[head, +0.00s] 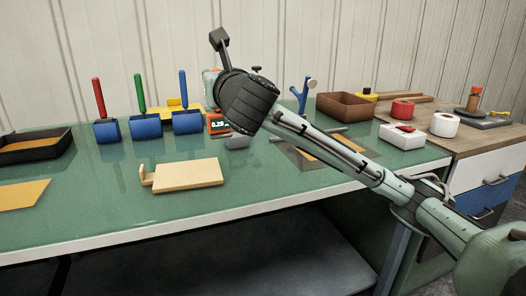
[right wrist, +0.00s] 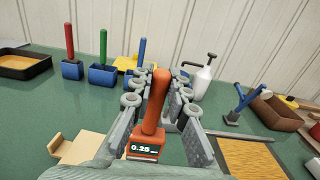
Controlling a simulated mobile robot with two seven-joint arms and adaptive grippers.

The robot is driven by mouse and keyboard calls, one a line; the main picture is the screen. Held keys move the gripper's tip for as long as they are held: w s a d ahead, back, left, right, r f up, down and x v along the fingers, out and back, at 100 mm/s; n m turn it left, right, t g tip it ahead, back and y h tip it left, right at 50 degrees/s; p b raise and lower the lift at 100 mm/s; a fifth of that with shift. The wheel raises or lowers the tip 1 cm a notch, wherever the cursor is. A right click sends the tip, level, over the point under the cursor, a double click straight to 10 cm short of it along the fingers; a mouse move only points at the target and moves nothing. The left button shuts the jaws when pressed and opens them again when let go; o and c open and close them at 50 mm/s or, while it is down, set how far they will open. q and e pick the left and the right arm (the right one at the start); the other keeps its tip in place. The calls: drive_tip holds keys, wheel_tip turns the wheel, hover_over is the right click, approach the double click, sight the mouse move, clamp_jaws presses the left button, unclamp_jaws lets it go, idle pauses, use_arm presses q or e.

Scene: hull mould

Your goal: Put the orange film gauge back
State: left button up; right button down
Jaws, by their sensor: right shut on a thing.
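The orange film gauge, with an upright orange handle and a "0.25" label, is in my right gripper (right wrist: 160,88). In the right wrist view the gauge (right wrist: 152,118) stands between the grey fingers, handle up. In the head view its labelled body (head: 217,124) shows just left of my dark right gripper (head: 225,112), which hides the handle. I cannot tell whether its base touches the green bench (head: 110,215). A yellow holder (head: 176,103) stands behind the blue blocks; my right gripper partly hides it in the wrist view. My left gripper is not in view.
Blue blocks with red (head: 99,98), green (head: 140,92) and blue (head: 183,92) handles stand left of the gauge. A beige stand (head: 190,173) lies in front. A white pump bottle (right wrist: 201,85) stands behind; a blue forked stand (head: 302,95) and brown box (head: 343,107) are right.

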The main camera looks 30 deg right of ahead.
use_arm(q)
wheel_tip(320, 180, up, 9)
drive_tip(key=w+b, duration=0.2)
drive_tip(key=b, duration=0.1)
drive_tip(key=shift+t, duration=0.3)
use_arm(e)
drive_tip(key=s+d+f, duration=0.3)
drive_tip(key=d+f, duration=0.7)
drive_tip(key=shift+s+d+f, duration=0.2)
drive_tip(key=shift+s, duration=0.2)
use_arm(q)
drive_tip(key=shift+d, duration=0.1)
use_arm(e)
drive_tip(key=shift+f+b, duration=0.2)
drive_tip(key=shift+b, duration=0.15)
drive_tip(key=c, duration=1.8)
unclamp_jaws()
drive_tip(key=shift+c, duration=0.2)
drive_tip(key=o, duration=0.4)
drive_tip(key=shift+c, duration=0.2)
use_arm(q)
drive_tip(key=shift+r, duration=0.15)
